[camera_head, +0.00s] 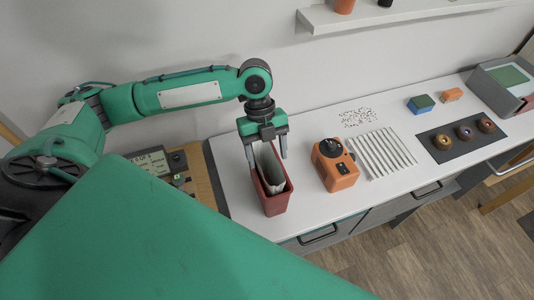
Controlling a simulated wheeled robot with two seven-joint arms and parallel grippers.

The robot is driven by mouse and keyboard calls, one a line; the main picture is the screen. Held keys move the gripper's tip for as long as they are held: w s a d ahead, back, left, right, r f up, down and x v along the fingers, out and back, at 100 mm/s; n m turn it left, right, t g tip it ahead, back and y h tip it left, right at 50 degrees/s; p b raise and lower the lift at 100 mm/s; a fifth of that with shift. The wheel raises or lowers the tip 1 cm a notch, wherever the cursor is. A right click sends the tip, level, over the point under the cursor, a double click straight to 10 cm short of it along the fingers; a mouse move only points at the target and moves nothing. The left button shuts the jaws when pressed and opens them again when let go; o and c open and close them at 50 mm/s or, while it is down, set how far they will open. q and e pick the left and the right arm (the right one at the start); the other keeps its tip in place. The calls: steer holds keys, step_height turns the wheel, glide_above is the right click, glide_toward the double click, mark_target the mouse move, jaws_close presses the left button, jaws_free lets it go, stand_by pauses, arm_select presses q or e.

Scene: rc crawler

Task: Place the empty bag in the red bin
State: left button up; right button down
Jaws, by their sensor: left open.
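The red bin (274,203) stands on the white bench near its left end. A pale grey-white bag (270,167) stands upright inside the bin, its upper part showing above the rim. My left gripper (267,159) points down over the bin, with its fingers apart on either side of the bag's top. The bag's lower part is hidden by the bin walls. My right gripper is not in view.
An orange device (336,166) stands right of the bin. A wall shelf (400,12) hangs above.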

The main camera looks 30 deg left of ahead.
arm_select(q)
steer(key=b+v, duration=0.3)
steer(key=v, duration=0.9)
steer(key=shift+d, duration=0.1)
